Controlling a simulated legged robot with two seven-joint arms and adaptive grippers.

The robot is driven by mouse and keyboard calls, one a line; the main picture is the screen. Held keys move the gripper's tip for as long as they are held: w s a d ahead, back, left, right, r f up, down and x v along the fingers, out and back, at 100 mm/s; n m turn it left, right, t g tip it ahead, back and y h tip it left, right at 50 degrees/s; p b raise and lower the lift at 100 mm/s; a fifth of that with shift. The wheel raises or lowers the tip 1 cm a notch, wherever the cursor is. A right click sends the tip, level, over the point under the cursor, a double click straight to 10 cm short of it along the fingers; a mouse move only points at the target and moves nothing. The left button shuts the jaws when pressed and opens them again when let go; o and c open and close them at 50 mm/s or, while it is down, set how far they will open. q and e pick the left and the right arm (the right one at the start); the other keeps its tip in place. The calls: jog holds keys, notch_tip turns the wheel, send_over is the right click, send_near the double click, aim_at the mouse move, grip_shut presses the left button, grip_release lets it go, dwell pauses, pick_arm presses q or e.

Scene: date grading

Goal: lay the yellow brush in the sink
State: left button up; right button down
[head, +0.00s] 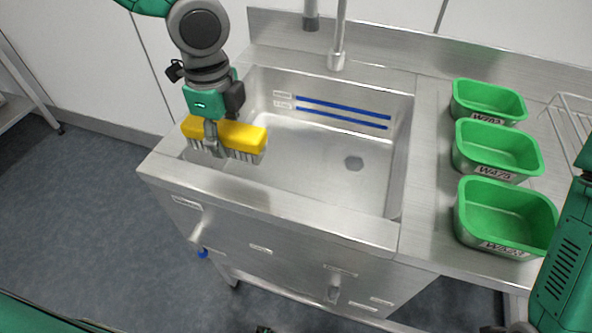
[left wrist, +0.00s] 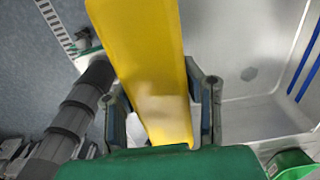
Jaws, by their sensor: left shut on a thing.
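The yellow brush (head: 245,136) has a yellow block with pale bristles pointing down. My left gripper (head: 215,142) is shut on it and holds it over the left part of the sink (head: 310,150), near the front left rim. In the left wrist view the brush (left wrist: 145,60) runs between the two fingers of my left gripper (left wrist: 160,105). Whether the bristles touch the sink is hard to tell. The sink basin is empty apart from a drain and blue lines on its back wall. My right gripper is not clearly visible.
Green bins (head: 505,215) with labels stand in a row on the steel counter right of the sink. A faucet pipe (head: 338,40) rises behind the basin. A wire rack (head: 570,110) stands at the far right. The middle of the basin is free.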

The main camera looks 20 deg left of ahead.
pick_arm(q)
jog(key=w+d+f+b, duration=0.3)
jog(key=w+f+b, duration=0.3)
jog(key=w+f, duration=0.75)
jog(key=b, duration=0.1)
send_over(271, 182)
notch_tip(271, 182, down, 7)
jog(key=shift+r, duration=0.15)
jog(key=shift+f+b, duration=0.35)
jog(key=shift+f, duration=1.85)
jog(key=shift+f, duration=0.1)
jog(key=o, duration=1.2)
jog(key=shift+o, duration=0.2)
notch_tip(271, 182, up, 12)
jog(key=p, duration=0.1)
jog(key=shift+p, duration=0.3)
